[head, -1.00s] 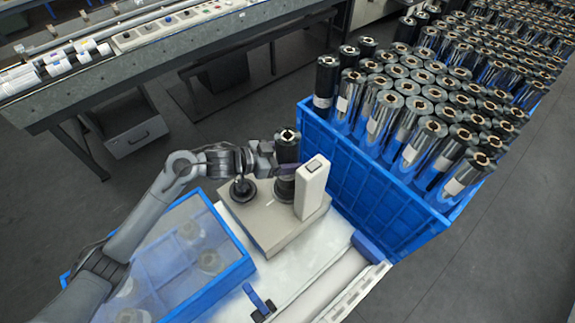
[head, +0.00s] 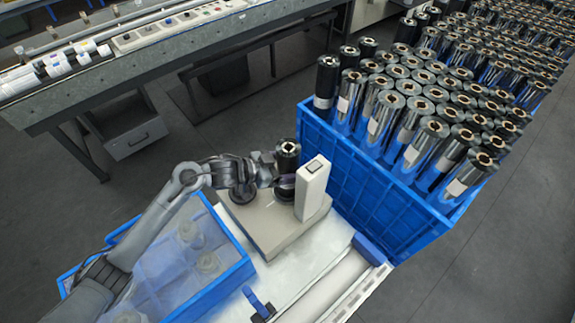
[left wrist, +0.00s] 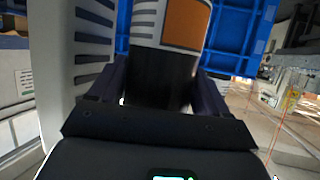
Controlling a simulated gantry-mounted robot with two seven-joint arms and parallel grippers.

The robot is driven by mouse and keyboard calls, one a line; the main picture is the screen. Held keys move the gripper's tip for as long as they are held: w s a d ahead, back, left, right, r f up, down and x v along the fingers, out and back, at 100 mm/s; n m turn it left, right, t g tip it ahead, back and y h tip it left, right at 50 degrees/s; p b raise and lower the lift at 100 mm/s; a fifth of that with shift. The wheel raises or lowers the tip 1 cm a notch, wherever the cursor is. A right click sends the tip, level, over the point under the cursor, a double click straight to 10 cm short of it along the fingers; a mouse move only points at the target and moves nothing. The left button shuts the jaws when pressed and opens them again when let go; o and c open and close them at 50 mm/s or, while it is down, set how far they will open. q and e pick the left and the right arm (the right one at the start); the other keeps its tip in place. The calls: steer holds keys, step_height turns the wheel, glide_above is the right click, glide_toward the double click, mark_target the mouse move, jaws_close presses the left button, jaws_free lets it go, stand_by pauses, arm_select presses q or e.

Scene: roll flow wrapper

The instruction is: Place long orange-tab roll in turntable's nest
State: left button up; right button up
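The long roll (head: 288,156) is upright and dark, with a light core at its top end. In the left wrist view its orange tab (left wrist: 186,22) is on a pale upper part, above a black lower part. My left gripper (head: 284,176) is shut on the roll, with a finger on each side in the left wrist view (left wrist: 160,92). The roll stands over a dark round nest (head: 284,197) on the beige turntable machine (head: 262,232), beside its beige post (head: 313,188). The gripper hides the roll's lower end, so I cannot tell whether it is seated. My right gripper is out of view.
A blue crate (head: 372,192) full of upright rolls stands close at the right. A second dark round part (head: 243,194) is on the machine near my wrist. A blue-rimmed clear-covered bin (head: 222,283) is at the lower left. A conveyor bench (head: 150,60) is at the back.

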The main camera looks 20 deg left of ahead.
arm_select(q)
steer(key=o, duration=0.3)
steer(key=shift+o, duration=0.2)
steer(key=shift+r, duration=0.2)
steer(key=p+v, duration=0.1)
steer(key=v, duration=1.1)
steer(key=shift+p, duration=0.3)
steer(key=shift+r, duration=0.1)
